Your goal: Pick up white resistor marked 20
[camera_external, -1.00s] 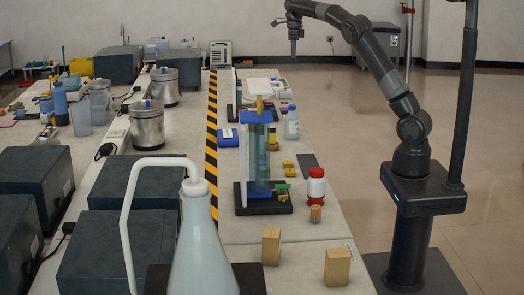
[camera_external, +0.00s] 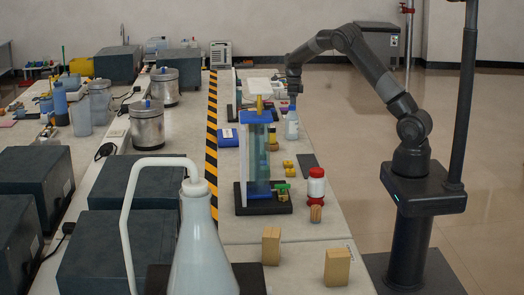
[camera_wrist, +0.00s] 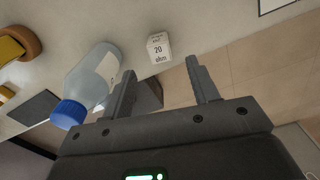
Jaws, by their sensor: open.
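The white resistor (camera_wrist: 158,48) is a small block marked "20 ohm" in the wrist view. It sits on the pale bench top near its edge, ahead of my fingertips and between their lines. My gripper (camera_wrist: 160,78) is open and empty, with its two dark fingers apart. In the external view my gripper (camera_external: 293,92) hangs low over the bench's right side, near the white bottle. I cannot make out the resistor in the external view.
A dark flat plate (camera_external: 307,162) and a red-and-white jar (camera_external: 316,187) are nearer the camera. Floor lies right of the bench.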

